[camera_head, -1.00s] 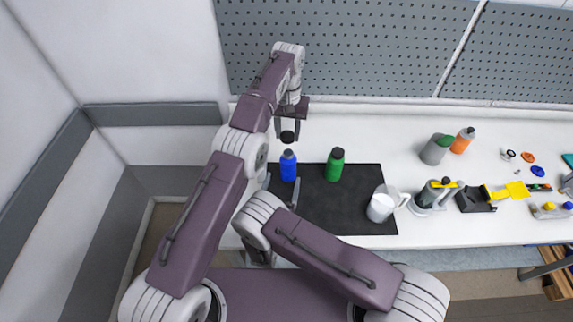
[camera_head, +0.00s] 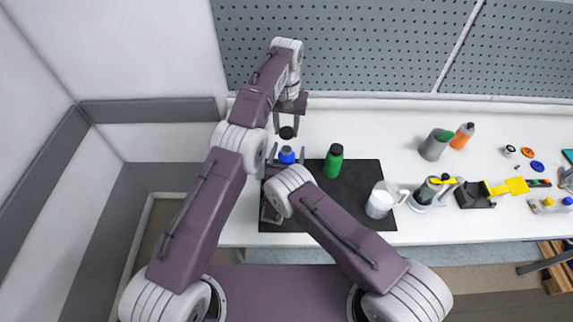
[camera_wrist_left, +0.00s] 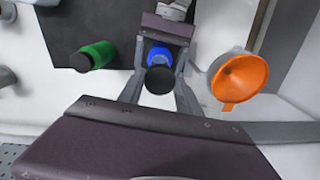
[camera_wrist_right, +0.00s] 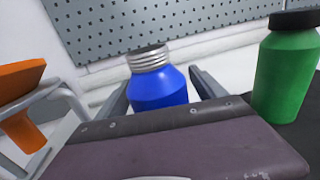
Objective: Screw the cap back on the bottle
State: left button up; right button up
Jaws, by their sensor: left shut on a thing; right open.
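A blue bottle (camera_head: 287,155) stands at the left of the black mat. In the right wrist view the blue bottle (camera_wrist_right: 160,90) is upright with a bare silver threaded neck (camera_wrist_right: 149,58). My left gripper (camera_head: 287,130) is shut on a black cap (camera_head: 288,134), behind the bottle in the head view. The cap (camera_wrist_left: 160,79) also shows in the left wrist view, apart from the bottle (camera_wrist_left: 158,57). My right gripper (camera_head: 287,157) is open, with one finger on either side of the bottle. Whether its fingers touch the bottle cannot be told.
A green bottle (camera_head: 334,161) with a black cap stands right of the blue one on the black mat (camera_head: 345,205). An orange funnel (camera_wrist_left: 240,77) is close by. A white jug (camera_head: 381,200) and other items stand farther right. A pegboard (camera_head: 350,45) is behind.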

aim_at(286, 139)
pick_arm(q)
jog(key=shift+s+r, duration=0.1)
jog(key=shift+s, duration=0.05)
pick_arm(e)
grip_shut()
pick_arm(q)
jog(key=shift+f, duration=2.5)
jog(key=shift+f, duration=0.1)
jog(key=shift+f, duration=0.85)
jog(key=shift+f, duration=0.55)
